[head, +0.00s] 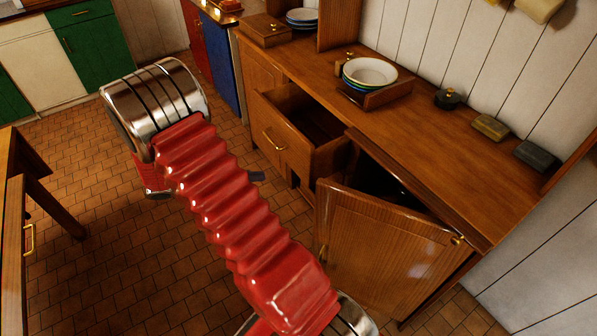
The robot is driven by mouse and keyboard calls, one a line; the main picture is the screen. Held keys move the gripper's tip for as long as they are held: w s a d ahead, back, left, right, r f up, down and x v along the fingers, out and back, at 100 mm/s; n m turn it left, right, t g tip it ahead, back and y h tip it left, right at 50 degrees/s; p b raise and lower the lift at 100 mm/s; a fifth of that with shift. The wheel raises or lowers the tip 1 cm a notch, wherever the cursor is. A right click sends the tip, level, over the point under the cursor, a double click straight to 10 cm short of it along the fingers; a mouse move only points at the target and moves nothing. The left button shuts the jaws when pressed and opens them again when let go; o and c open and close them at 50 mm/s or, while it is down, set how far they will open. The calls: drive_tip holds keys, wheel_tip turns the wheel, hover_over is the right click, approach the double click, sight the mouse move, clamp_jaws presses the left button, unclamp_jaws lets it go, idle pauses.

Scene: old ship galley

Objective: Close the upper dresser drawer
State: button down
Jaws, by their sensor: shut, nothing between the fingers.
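The upper dresser drawer (290,138) stands pulled out from the wooden dresser (440,190), and its inside looks dark and empty where I can see it. Its front faces left and carries a brass handle (273,139). My red ribbed arm crosses the middle of the picture and hides most of my gripper. Only the dark tip of my gripper (257,176) shows, just right of the arm. In the picture it lies below the drawer's handle, apart from the drawer front. It is shut and holds nothing.
A cupboard door (390,245) hangs open to the right of the drawer. A wooden tray (375,98) with stacked bowls (369,72) stands on the dresser top. A wooden table (20,190) is at the left. The tiled floor (95,150) between is clear.

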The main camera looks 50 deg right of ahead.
sight(306, 168)
drive_tip(key=w+d+f+n+t+h, duration=0.1)
drive_tip(key=d+f+n+h, duration=0.3)
drive_tip(key=f, duration=0.8)
drive_tip(key=shift+w+n+h, duration=0.4)
drive_tip(key=shift+w+n, duration=0.2)
drive_tip(key=shift+n, duration=0.1)
drive_tip(key=shift+d, duration=0.15)
drive_tip(key=x, duration=1.4)
